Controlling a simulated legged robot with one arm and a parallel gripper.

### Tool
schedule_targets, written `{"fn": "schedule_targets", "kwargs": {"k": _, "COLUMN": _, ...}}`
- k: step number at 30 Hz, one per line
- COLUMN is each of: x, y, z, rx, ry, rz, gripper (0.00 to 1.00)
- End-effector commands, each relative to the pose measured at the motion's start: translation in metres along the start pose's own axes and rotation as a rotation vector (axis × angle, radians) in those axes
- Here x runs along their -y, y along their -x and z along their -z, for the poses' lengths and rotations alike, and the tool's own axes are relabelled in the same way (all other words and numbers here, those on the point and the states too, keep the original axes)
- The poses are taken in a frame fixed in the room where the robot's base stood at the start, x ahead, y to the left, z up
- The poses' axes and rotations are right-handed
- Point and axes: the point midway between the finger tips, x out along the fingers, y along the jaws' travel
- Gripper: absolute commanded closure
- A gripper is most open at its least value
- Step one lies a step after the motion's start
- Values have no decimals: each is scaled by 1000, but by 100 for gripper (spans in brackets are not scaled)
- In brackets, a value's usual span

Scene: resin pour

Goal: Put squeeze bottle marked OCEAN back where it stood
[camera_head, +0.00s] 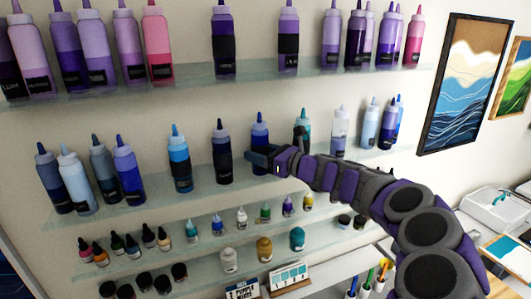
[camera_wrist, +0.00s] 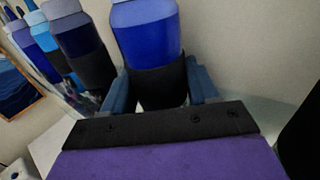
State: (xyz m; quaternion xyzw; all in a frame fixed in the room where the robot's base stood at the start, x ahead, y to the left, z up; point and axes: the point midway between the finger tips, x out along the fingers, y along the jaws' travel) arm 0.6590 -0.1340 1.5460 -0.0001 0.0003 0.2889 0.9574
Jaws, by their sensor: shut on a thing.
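My gripper (camera_head: 262,158) is at the middle shelf (camera_head: 200,195), shut on a blue squeeze bottle (camera_head: 260,128) with a dark blue nozzle. In the wrist view the same bottle (camera_wrist: 148,38) stands between the two blue-grey fingers of my gripper (camera_wrist: 160,88), with a black label band at finger height. The bottle looks upright. No lettering on its label is readable, so I cannot tell whether it says OCEAN. My gripper hides its lower part, and I cannot tell whether its base touches the shelf.
Left of the held bottle stand a dark navy bottle (camera_head: 221,155) and a light blue bottle (camera_head: 179,158). A teal bottle (camera_head: 302,130) is close on the right, partly behind my arm. Purple and pink bottles line the top shelf (camera_head: 185,80). Small pots fill the lower shelves.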

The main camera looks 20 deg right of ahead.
Motion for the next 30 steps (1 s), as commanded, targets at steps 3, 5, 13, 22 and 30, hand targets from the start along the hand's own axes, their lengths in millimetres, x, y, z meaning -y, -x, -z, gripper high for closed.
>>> {"fn": "schedule_targets", "kwargs": {"k": 3, "x": 2, "y": 2, "z": -1, "rx": 3, "ry": -1, "rz": 0, "gripper": 70}}
{"fn": "schedule_targets", "kwargs": {"k": 5, "x": 8, "y": 5, "z": 0, "rx": 4, "ry": -4, "rz": 3, "gripper": 70}}
{"fn": "schedule_targets", "kwargs": {"k": 13, "x": 24, "y": 15, "z": 6, "rx": 9, "ry": -14, "rz": 3, "gripper": 30}}
{"fn": "schedule_targets", "kwargs": {"k": 22, "x": 13, "y": 6, "z": 5, "rx": 3, "ry": -8, "rz": 5, "gripper": 15}}
{"fn": "schedule_targets", "kwargs": {"k": 30, "x": 9, "y": 4, "z": 4, "rx": 1, "ry": -6, "rz": 2, "gripper": 15}}
